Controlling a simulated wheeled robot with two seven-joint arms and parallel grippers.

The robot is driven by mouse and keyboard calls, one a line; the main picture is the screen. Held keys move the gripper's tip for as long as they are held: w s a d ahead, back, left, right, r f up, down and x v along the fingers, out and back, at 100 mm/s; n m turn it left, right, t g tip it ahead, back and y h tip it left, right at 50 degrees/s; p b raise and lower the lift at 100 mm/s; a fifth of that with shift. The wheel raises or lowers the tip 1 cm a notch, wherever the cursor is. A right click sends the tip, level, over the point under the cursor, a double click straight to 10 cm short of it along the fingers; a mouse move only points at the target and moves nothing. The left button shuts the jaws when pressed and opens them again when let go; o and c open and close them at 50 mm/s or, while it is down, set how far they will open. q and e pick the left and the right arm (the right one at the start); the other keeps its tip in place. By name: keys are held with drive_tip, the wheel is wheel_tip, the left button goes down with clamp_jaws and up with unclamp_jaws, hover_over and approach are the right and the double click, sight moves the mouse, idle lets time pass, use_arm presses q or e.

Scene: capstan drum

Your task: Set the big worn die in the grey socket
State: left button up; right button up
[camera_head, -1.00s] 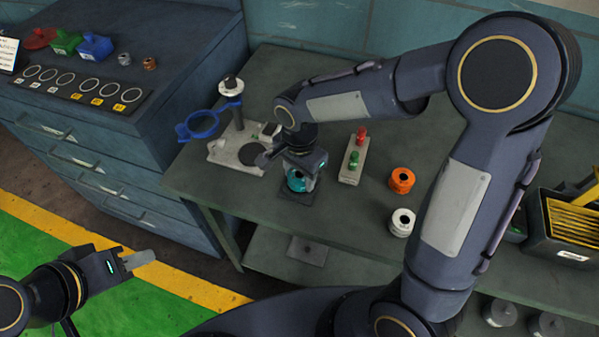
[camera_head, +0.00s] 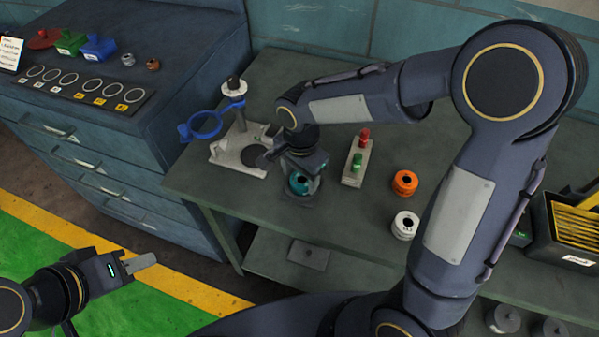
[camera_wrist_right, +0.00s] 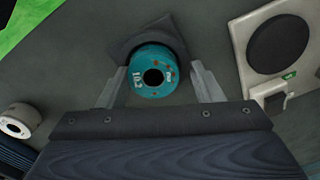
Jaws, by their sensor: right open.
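A teal, rust-spotted die (camera_head: 299,183), which I take to be the big worn die, is at a dark square plate (camera_wrist_right: 125,42) on the bench. In the right wrist view the die (camera_wrist_right: 153,72) shows a dark centre hole and a white marking. My right gripper (camera_wrist_right: 157,75) is open, with one finger on each side of it; contact cannot be told. In the head view the right gripper (camera_head: 303,168) partly covers die and plate. My left gripper (camera_head: 138,263) is away from the bench at lower left; its jaw gap is unclear. I cannot tell which part is the grey socket.
A pale fixture (camera_head: 225,153) with a dark round disc stands left of the die, below a blue ring (camera_head: 203,125). A block with red and green knobs (camera_head: 352,175), an orange die (camera_head: 404,183) and a white die (camera_head: 404,226) stand to the right.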

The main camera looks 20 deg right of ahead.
drive_tip(key=shift+s+d+f+g, duration=0.2)
drive_tip(key=shift+s+f+g, duration=0.1)
drive_tip(key=shift+s+f, duration=0.25)
wheel_tip(320, 180, up, 13)
drive_tip(key=p, duration=0.2)
drive_tip(key=s+d+n+t+y, duration=0.1)
drive_tip(key=s+d+n+t, duration=0.2)
drive_tip(key=s, duration=0.5)
drive_tip(key=s+d+f+n+t+y, duration=0.1)
drive_tip(key=s+d+n+t+y, duration=0.1)
drive_tip(key=s+d+n, duration=0.4)
drive_tip(key=shift+s+n+t+y, duration=0.3)
drive_tip(key=shift+s+n+t, duration=0.1)
drive_tip(key=shift+s, duration=0.5)
drive_tip(key=shift+f, duration=0.1)
